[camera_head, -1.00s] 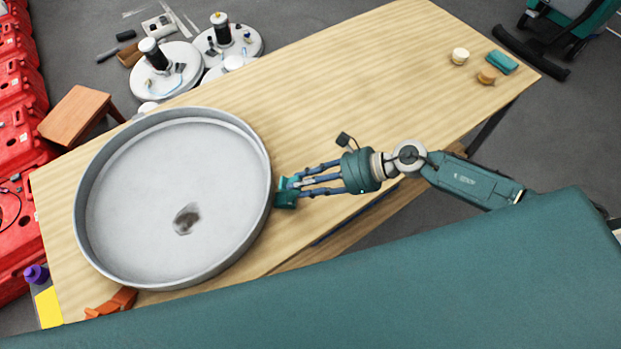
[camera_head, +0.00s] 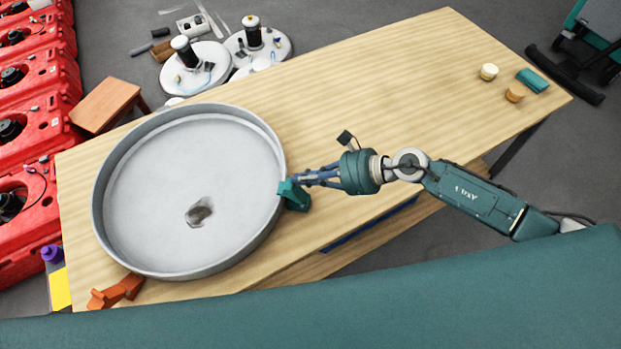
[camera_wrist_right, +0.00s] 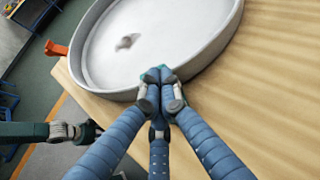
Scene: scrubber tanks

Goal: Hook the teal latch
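The teal latch (camera_head: 295,196) sits at the right side of the rim of the large round grey tank (camera_head: 190,125). My right gripper (camera_head: 300,181) reaches it from the right, its blue fingers drawn together at the latch's upper part. In the right wrist view the fingertips (camera_wrist_right: 160,78) meet at the tank rim, with only small bits of teal latch (camera_wrist_right: 170,71) showing around them. They look shut on the latch. My left gripper (camera_wrist_right: 92,131) shows small and dark at the left of the right wrist view, away from the tank; its fingers are unclear.
An orange latch (camera_head: 116,292) is at the tank's lower left, near the table's front edge. The wooden table (camera_head: 380,90) is clear behind my right arm. Two small round pieces (camera_head: 489,72) and a teal block (camera_head: 533,81) lie at its far right. Red machines stand left.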

